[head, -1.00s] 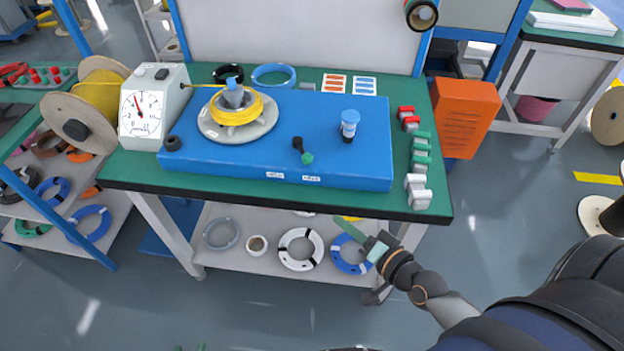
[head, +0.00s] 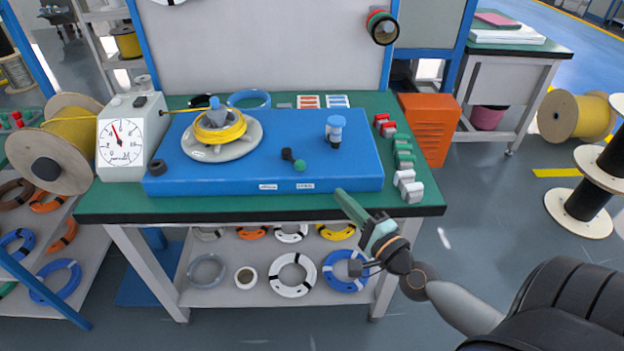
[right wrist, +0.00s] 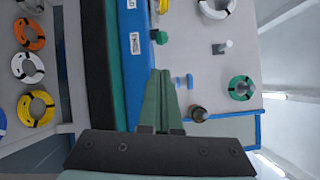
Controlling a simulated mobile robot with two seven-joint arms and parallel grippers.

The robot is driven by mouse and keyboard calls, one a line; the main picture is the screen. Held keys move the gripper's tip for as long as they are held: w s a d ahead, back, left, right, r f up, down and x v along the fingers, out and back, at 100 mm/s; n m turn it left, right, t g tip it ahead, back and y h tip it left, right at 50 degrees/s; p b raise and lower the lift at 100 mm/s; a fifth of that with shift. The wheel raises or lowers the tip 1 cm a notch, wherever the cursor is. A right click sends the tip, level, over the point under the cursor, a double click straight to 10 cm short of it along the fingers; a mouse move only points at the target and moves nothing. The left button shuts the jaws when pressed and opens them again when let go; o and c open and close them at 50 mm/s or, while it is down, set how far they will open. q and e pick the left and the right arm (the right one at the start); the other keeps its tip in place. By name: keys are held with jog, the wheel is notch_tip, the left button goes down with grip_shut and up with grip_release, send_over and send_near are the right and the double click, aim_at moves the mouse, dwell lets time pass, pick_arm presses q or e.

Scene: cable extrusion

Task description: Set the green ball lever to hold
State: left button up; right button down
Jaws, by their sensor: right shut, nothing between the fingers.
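The green ball lever (head: 299,165) is on top of the blue machine box (head: 220,187). Its black base is to the upper left of the ball, and the lever leans toward the front right. Two small white labels (head: 268,187) are on the box's front face; I cannot read them surely. The ball also shows in the right wrist view (right wrist: 160,37), beyond the fingertips. My right gripper (head: 341,193) is shut and empty, in front of the box's front edge, right of the labels and apart from the lever. My left gripper is not in view.
A blue-capped knob (head: 335,130) stands right of the lever. A yellow coil (head: 220,128) on a grey disc is left of it. Red, green and white blocks (head: 403,160) line the green table's right side. Rings lie on the shelf below. Floor on the right is partly clear.

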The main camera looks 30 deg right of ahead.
aim_at(317, 177)
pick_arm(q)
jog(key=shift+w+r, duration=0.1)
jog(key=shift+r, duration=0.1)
pick_arm(e)
jog(key=shift+d, duration=0.1)
pick_arm(q)
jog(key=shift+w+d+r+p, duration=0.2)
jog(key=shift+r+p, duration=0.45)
jog(key=shift+p, duration=0.25)
pick_arm(e)
jog(key=w, duration=1)
jog(key=shift+r, duration=0.25)
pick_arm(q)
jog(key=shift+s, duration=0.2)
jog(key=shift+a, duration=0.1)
pick_arm(e)
jog(key=shift+r+m+h+p, duration=0.1)
jog(key=shift+m+h+p, duration=0.2)
jog(key=shift+p, duration=0.1)
jog(key=shift+a, duration=0.3)
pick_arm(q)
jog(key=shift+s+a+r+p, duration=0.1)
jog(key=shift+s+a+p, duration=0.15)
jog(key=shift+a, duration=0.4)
pick_arm(e)
jog(key=shift+h, duration=0.3)
